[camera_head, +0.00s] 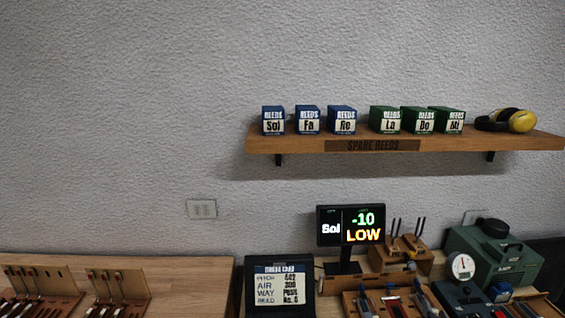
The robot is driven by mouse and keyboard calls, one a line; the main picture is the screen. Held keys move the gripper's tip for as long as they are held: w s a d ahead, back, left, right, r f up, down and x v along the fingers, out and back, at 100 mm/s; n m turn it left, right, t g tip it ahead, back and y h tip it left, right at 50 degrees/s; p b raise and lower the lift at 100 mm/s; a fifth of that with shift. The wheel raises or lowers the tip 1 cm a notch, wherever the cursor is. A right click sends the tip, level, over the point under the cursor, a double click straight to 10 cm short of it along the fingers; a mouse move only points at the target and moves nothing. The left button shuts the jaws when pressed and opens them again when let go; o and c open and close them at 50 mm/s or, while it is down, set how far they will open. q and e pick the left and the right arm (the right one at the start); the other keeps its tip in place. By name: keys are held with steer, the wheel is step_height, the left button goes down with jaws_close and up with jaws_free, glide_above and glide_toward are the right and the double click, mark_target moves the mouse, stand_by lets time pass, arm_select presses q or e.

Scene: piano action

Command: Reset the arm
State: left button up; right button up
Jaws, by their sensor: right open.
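I cannot make out either of my grippers or arms in the head view. The view takes in mostly the wall, with the work surfaces only along its bottom edge. A display (350,226) stands on the right-hand bench and reads "Sol", "-10" and "LOW". A dark stand with a card (280,285) is to the left of it. A tray with several tools (395,303) lies in front, cut off by the bottom edge.
A wooden shelf (375,146) marked "SPARE REEDS" carries blue and green reed boxes and yellow ear defenders (521,121). A green machine (492,254) and a round gauge (462,266) stand at right. Wooden racks (118,292) sit on the left table (195,275).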

steer(key=s+a+f+m+g+y, duration=0.25)
steer(key=s+a+f+m, duration=0.25)
steer(key=s+a+m, duration=0.25)
steer(key=s+a+f+m+g+y, duration=0.2)
steer(key=s+a+f+m+g, duration=0.2)
steer(key=s+a+m, duration=0.3)
steer(key=s+a+m+g+y, duration=0.1)
steer(key=s+a+m+g, duration=0.15)
steer(key=s+m, duration=0.45)
steer(key=s+a+m+g, duration=0.2)
steer(key=s+a+m, duration=0.15)
steer(key=s, duration=0.65)
step_height(320, 180, down, 29)
steer(key=b, duration=0.6)
arm_select(q)
step_height(320, 180, down, 12)
steer(key=b, duration=0.5)
steer(key=shift+s+r+b, duration=0.15)
steer(key=shift+s+b, duration=0.15)
steer(key=shift+s, duration=0.15)
arm_select(e)
steer(key=s+d+f+g, duration=0.1)
steer(key=s+f, duration=0.8)
steer(key=f, duration=0.3)
steer(key=s+d+f+g, duration=0.1)
steer(key=s+f, duration=0.7)
steer(key=f, duration=0.4)
steer(key=shift+s+d+n, duration=0.35)
steer(key=shift+d+n, duration=0.05)
